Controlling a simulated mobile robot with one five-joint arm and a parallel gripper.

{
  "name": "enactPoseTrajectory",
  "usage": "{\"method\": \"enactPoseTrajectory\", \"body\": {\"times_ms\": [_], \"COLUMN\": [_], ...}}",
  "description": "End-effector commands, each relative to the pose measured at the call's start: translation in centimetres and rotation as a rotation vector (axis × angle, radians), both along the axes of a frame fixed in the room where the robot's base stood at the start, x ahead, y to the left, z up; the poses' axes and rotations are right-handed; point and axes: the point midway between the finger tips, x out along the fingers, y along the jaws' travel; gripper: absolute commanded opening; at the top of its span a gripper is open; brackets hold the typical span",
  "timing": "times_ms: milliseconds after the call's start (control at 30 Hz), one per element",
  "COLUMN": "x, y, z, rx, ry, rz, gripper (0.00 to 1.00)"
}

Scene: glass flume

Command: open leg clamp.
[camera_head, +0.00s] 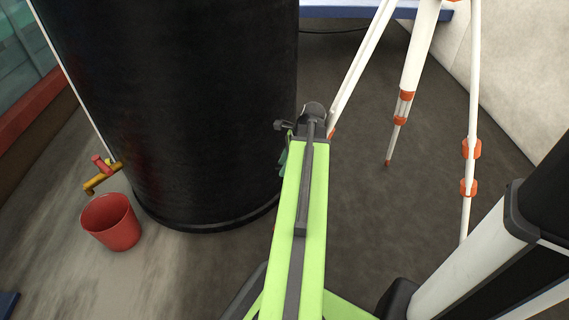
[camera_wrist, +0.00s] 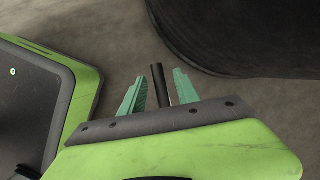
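A white tripod with orange leg clamps stands at the upper right of the head view. One leg has an orange clamp (camera_head: 406,96) low down, with a smaller orange collar just below it. The right leg has an upper orange clamp (camera_head: 471,149) and a lower one (camera_head: 468,187). Which clamp is meant, and whether any is open, I cannot tell. My gripper (camera_wrist: 159,76) has its two teal fingers spread apart in the wrist view, with a dark rod between them that neither finger visibly grips. In the head view my arm mostly hides the gripper, left of the tripod. No clamp shows in the wrist view.
A large black cylinder (camera_head: 180,100) stands close to the left of my arm. A red bucket (camera_head: 111,222) sits on the floor beneath a yellow tap (camera_head: 103,176). A pale wall (camera_head: 515,75) is at the right. Grey floor is open between my arm and the tripod.

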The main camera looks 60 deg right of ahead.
Motion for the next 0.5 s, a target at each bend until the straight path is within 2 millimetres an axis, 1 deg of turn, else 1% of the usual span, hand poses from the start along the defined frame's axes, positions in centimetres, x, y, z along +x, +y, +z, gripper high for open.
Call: {"method": "enactPoseTrajectory", "body": {"times_ms": [167,333,400,500], "x": [-0.6,-1.5,-1.9,-2.2], "y": [-0.3,-0.7,-0.9,-1.0], "z": [2.6,5.7,6.6,7.1], "rx": [0.0,0.0,0.0,-0.001], "ry": [0.0,0.0,0.0,-0.001], "rz": [0.0,0.0,-0.001,0.0], "gripper": [0.38,0.38,0.38,0.38]}}
